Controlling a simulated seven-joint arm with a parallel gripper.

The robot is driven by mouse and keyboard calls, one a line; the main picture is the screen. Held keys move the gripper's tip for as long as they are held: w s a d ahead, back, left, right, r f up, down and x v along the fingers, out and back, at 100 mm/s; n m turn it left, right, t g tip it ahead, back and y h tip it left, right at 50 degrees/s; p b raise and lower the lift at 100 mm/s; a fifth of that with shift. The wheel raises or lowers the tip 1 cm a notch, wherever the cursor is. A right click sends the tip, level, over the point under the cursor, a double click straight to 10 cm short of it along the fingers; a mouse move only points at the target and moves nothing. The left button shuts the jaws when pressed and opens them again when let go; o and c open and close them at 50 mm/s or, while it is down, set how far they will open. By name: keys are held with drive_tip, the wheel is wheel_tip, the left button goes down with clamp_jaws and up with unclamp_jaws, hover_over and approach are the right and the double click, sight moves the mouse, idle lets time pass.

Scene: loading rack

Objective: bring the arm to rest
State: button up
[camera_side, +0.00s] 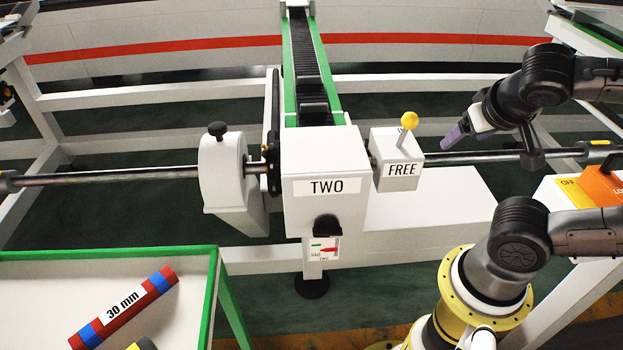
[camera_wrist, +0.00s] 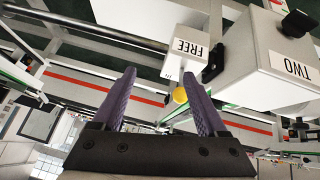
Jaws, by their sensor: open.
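My gripper (camera_side: 465,134), with purple fingers, is in the air at the right of the side view, near the steel bar and to the right of the box marked FREE (camera_side: 398,176). In the wrist view my gripper (camera_wrist: 160,82) has its two fingers spread apart with nothing held between them. The lever's yellow knob (camera_side: 409,120) stands on top of the FREE box, apart from the fingers in the side view. In the wrist view the yellow knob (camera_wrist: 180,95) appears between the fingers, beyond them.
The block marked TWO (camera_side: 325,198) stands mid-scene below a green-edged rail (camera_side: 308,65). A steel bar (camera_side: 100,177) crosses the scene. A red and blue 30 mm cylinder (camera_side: 123,308) lies in a green-rimmed tray (camera_side: 110,254) at lower left.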

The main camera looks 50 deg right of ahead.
drive_tip(key=w+a+n+t+y, duration=0.1)
drive_tip(key=w+a+n+y, duration=0.1)
drive_tip(key=a+n+y, duration=0.3)
drive_tip(key=a+n, duration=0.2)
drive_tip(key=a, duration=0.2)
drive_tip(key=shift+a+r+y, duration=0.15)
drive_tip(key=shift+r+y, duration=0.1)
drive_tip(key=shift+y, duration=0.15)
idle(1.4)
